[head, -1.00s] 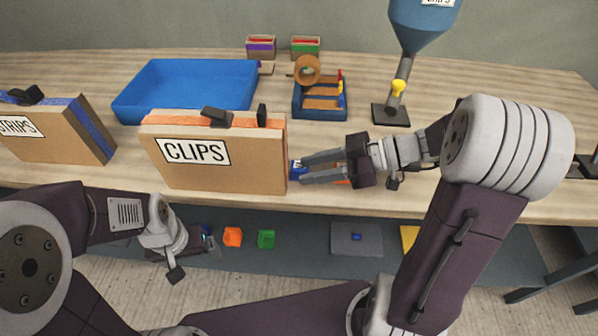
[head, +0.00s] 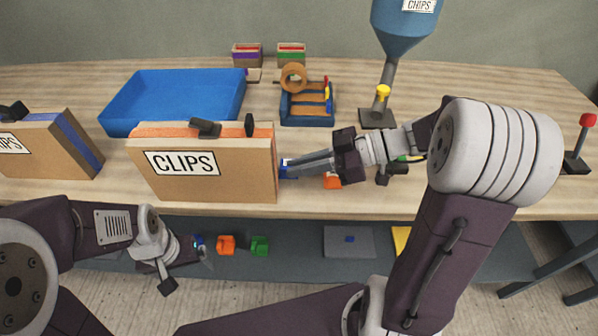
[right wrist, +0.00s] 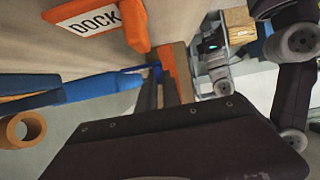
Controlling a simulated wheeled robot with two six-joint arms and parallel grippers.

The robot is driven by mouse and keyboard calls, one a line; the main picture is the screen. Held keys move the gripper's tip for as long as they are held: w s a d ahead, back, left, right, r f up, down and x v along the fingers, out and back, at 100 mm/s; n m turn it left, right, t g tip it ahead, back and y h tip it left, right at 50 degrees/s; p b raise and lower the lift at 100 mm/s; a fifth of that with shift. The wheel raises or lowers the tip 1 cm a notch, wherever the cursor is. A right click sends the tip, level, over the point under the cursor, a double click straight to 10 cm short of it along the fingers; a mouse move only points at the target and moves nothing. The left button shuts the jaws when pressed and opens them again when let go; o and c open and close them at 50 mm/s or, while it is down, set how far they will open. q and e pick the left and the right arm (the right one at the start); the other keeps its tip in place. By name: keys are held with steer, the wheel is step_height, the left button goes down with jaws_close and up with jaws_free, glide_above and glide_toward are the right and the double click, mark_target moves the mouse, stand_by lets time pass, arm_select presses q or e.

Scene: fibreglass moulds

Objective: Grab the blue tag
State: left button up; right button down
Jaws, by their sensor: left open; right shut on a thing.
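The blue tag (head: 286,169) is a small blue piece beside the right end of the cardboard CLIPS box (head: 225,181). My right gripper (head: 291,168) is shut on it just above the table, and its fingers cover most of it. In the right wrist view a bit of blue (right wrist: 156,70) shows at the fingertips (right wrist: 165,86). I cannot tell whether the tag touches the box. My left gripper (head: 203,252) is open and low at the left, below the table's front edge.
A blue tray (head: 172,100) stands behind the CLIPS box, and another box (head: 40,150) stands to the left. A blue funnel (head: 403,35) stands at the back right. An orange piece (head: 332,181) lies under my right gripper. The table's right part is mostly clear.

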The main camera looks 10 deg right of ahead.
steer(key=s+d+r+p, duration=0.1)
steer(key=s+d+r, duration=0.2)
steer(key=s+r, duration=0.5)
steer(key=s, duration=0.3)
steer(key=shift+d, duration=0.4)
